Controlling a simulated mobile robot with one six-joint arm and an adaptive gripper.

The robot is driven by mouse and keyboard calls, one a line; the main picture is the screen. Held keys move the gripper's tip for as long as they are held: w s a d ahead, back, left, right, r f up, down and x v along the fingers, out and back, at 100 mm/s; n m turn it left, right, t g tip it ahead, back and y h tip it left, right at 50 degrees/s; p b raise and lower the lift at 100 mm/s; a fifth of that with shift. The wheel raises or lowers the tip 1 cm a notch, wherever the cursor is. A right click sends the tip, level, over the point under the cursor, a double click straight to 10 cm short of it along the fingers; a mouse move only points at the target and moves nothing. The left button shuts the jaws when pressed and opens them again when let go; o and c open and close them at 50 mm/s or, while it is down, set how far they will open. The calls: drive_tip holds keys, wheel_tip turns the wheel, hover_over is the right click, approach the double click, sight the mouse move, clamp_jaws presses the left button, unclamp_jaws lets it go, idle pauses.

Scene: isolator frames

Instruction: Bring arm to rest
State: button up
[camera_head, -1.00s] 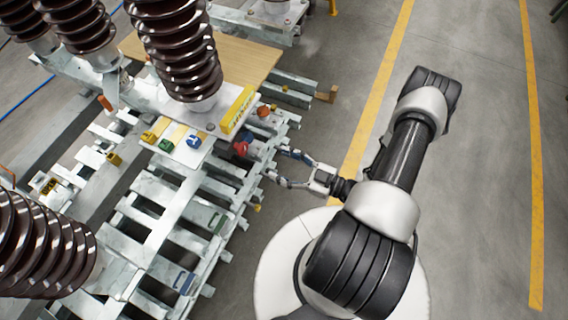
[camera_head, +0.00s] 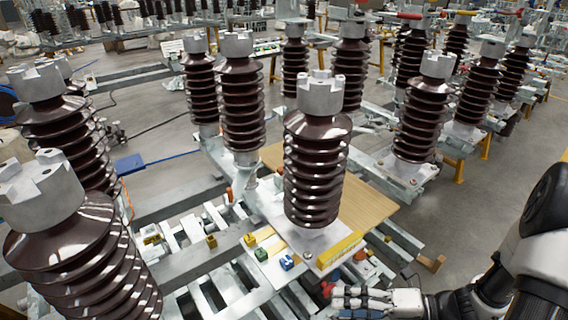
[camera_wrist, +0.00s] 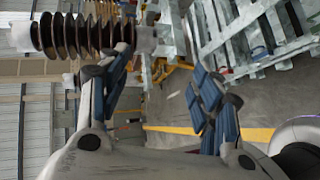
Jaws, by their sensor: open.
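My arm comes in at the lower right of the head view. My gripper (camera_head: 336,302) points left there, at the bottom edge, beside the steel frame (camera_head: 232,290). In the wrist view my gripper (camera_wrist: 165,78) has its two blue-padded fingers spread wide with nothing between them. A red piece (camera_head: 328,289) lies right by the fingertips in the head view; I cannot tell whether they touch.
Brown ribbed insulators (camera_head: 317,170) stand on the frame and all around. A wooden board (camera_head: 372,205), a yellow block (camera_head: 338,250) and small blue (camera_head: 287,262) and green (camera_head: 261,254) pieces lie near. Open grey floor (camera_head: 480,215) is at the right.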

drive_tip(key=s+r+m+h, duration=0.3)
drive_tip(key=r+m+h, duration=0.2)
drive_tip(key=m, duration=0.6)
drive_tip(key=s+r+m+t+h, duration=0.1)
drive_tip(key=s+r+m+h, duration=0.2)
drive_tip(key=r+m, duration=0.4)
drive_tip(key=s+r+m+h, duration=0.4)
drive_tip(key=r+m+h, duration=0.2)
drive_tip(key=m, duration=0.8)
drive_tip(key=shift+r+m+t+h, duration=0.3)
drive_tip(key=shift+r+t, duration=0.05)
drive_tip(key=shift+t, duration=0.05)
